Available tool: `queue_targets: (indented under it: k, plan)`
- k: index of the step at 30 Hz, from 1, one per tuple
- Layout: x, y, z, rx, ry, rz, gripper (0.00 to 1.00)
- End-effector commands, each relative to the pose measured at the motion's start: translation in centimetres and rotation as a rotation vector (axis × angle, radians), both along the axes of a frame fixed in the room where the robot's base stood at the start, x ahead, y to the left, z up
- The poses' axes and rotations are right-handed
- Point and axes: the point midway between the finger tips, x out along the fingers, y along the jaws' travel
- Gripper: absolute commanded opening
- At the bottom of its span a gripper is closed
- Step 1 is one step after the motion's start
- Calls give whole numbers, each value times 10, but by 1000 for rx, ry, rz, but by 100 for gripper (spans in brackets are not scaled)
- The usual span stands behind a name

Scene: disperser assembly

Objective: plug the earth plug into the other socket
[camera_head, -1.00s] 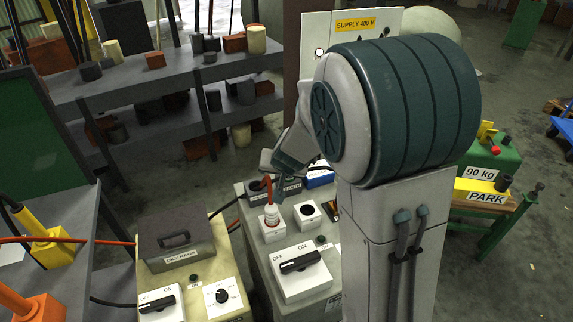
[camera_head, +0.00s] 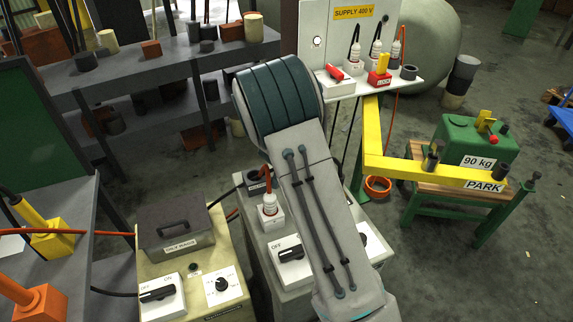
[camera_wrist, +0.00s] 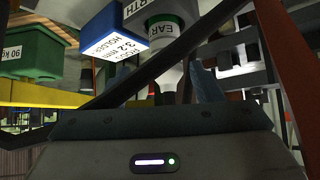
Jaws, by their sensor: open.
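In the wrist view, a pale cylindrical plug lettered "EAR…" (camera_wrist: 166,32) hangs just beyond my gripper (camera_wrist: 165,84). My gripper is open, with its bluish fingers on either side below the plug; I cannot tell whether they touch it. In the head view my arm hides my gripper. A white plug with a red cable (camera_head: 269,206) stands upright in a white socket on the grey machine (camera_head: 252,234). I cannot tell whether this is the lettered plug.
A blue box labelled as a rod holder (camera_wrist: 116,38) is close to the left of my gripper. A rotary switch (camera_head: 291,254) lies in front of the white plug. A dark-lidded box (camera_head: 176,230) stands at left. The 400 V supply panel (camera_head: 331,43) is behind.

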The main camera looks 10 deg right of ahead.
Motion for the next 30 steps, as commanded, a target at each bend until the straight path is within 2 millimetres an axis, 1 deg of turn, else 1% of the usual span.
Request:
queue_targets:
  k: [1, 7, 16, 19, 26, 27, 29, 30]
  plan:
    - [3, -1, -4, 1, 0, -1, 59]
    - [12, -3, -12, 1, 1, -1, 59]
    - [38, -8, -40, 1, 0, -1, 59]
    - [42, -9, -43, 1, 0, -1, 59]
    - [42, -9, -43, 1, -1, 0, 59]
    - [42, -9, -43, 1, -1, 0, 48]
    - [42, -9, -43, 1, -1, 0, 31]
    - [42, -9, -43, 1, -1, 0, 20]
